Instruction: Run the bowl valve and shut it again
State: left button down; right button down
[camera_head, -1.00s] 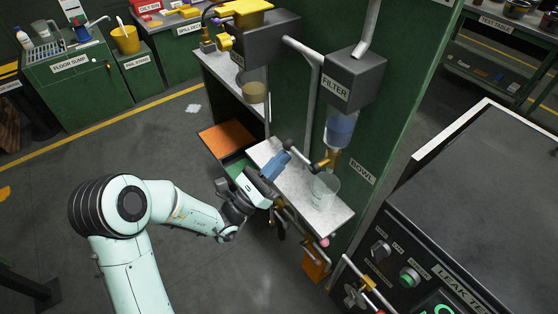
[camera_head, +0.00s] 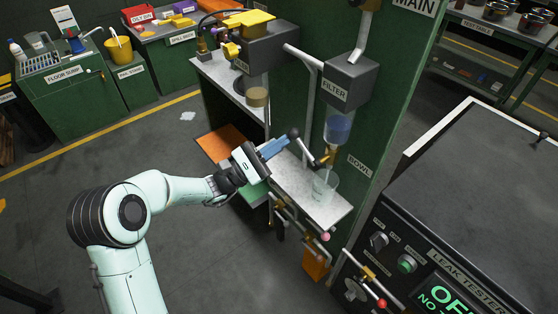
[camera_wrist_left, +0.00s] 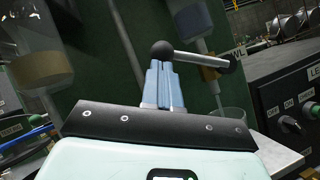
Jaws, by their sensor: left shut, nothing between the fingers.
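The bowl valve (camera_head: 326,159) is a brass fitting below the clear filter bowl (camera_head: 337,128), which holds blue liquid. Its lever (camera_head: 304,147) slants up and left to a black knob (camera_head: 294,133). In the left wrist view the knob (camera_wrist_left: 162,51) sits just past the fingertips, with the lever (camera_wrist_left: 200,59) running right. My left gripper (camera_head: 284,143) is shut and empty, its blue fingers by the knob. I cannot tell whether they touch it. A clear beaker (camera_head: 325,186) stands under the valve; I cannot tell if it holds liquid. My right gripper is out of view.
The small grey shelf (camera_head: 330,213) carries the beaker. The grey filter box (camera_head: 349,82) hangs above on the green panel. The leak tester (camera_head: 450,225) fills the right side. Open floor lies left.

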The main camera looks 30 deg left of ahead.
aim_at(291, 133)
pick_arm(q)
jog(key=d+r+m+g, duration=0.1)
jog(key=r+m+g, duration=0.1)
jog(key=m, duration=0.1)
jog(key=d+r+m+g+b, duration=0.1)
jog(key=r+m+g, duration=0.1)
jog(key=m, duration=0.2)
jog(key=s+d+r+m+g, duration=0.1)
jog(key=r+m+g, duration=0.1)
jog(key=m, duration=0.2)
jog(key=shift+d+r+g+b, duration=0.2)
jog(key=shift+g+b, duration=0.1)
jog(key=shift+g, duration=0.1)
jog(key=shift+s+d+r+m+g+y+b, duration=0.1)
jog(key=shift+s+d+r+m+g+b, duration=0.15)
jog(key=shift+m, duration=0.25)
jog(key=shift+s+d+r+m+g+y+b, duration=0.1)
jog(key=shift+d+m+g+b, duration=0.05)
jog(key=shift+d+m, duration=0.3)
jog(key=shift+s+d+r+m+g+y+b, duration=0.1)
jog(key=shift+d+r+m+g+b, duration=0.1)
jog(key=shift+m, duration=0.35)
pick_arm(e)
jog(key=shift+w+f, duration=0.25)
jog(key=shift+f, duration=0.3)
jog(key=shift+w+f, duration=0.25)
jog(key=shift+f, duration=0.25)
pick_arm(q)
jog(key=shift+d, duration=0.1)
